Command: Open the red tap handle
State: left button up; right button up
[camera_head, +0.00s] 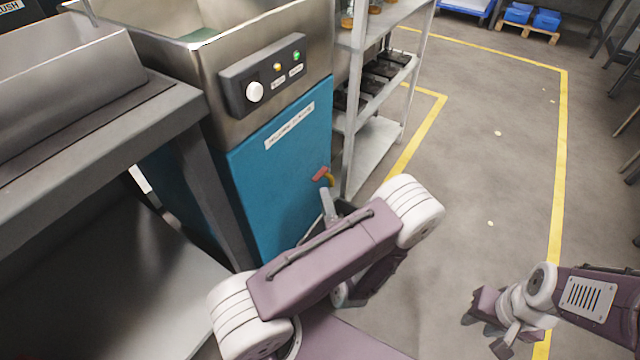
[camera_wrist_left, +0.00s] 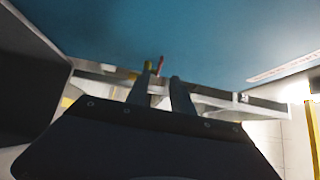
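The red tap handle (camera_head: 320,174) sticks out low on the front of the blue cabinet (camera_head: 285,170), with a yellow part (camera_head: 330,181) beside it. My left gripper (camera_head: 327,194) is just below the handle, and my arm hides much of it. In the left wrist view the fingers (camera_wrist_left: 158,85) stand apart with nothing held. The red handle (camera_wrist_left: 161,65) shows between and beyond their tips, and I cannot tell whether they touch it. My right gripper (camera_head: 490,325) hangs over the floor at the lower right, away from the tap; its opening is unclear.
A control box (camera_head: 262,75) with a white knob sits above the blue cabinet. A grey metal shelf (camera_head: 375,150) stands close to the tap's right. A steel table (camera_head: 90,130) is at the left. The floor to the right, with yellow lines (camera_head: 562,150), is clear.

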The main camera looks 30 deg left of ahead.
aim_at(320, 174)
pick_arm(q)
jog(key=b+x, duration=0.2)
jog(key=x, duration=0.5)
jog(key=shift+s, duration=0.1)
grip_shut()
